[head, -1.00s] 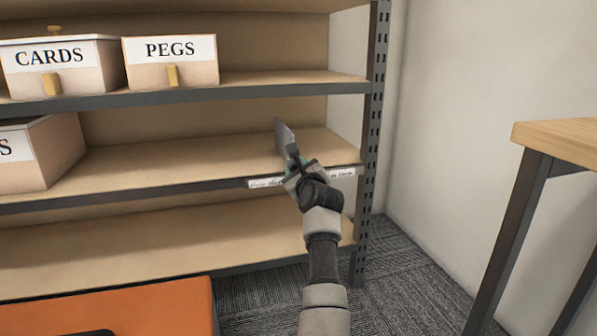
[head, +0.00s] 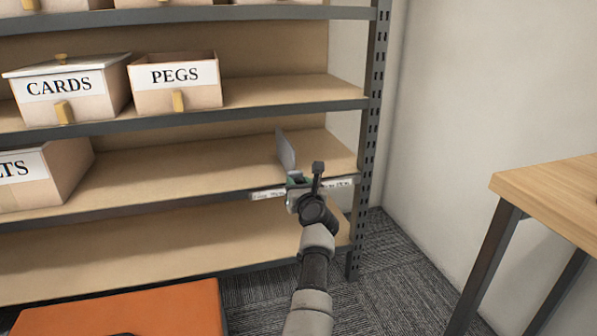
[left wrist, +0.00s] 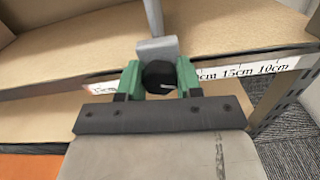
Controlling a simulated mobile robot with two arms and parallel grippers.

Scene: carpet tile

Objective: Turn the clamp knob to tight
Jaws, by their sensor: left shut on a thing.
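The clamp knob (left wrist: 160,77) is a black round knob with a small white mark, seen in the left wrist view. It sits in front of a light grey clamp block (left wrist: 157,48) at the shelf's front edge. A thin grey upright plate (head: 286,152) stands behind it in the head view. My left gripper (left wrist: 159,80) has green fingers, one on each side of the knob, and is shut on it. In the head view my left gripper (head: 297,182) hides the knob. My right gripper is not in view.
A white ruler strip (left wrist: 250,70) runs along the shelf edge. The shelf board (head: 190,168) beside the plate is bare. Boxes marked CARDS (head: 75,88) and PEGS (head: 177,80) stand on the shelf above. A wooden table (head: 555,190) is at the right.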

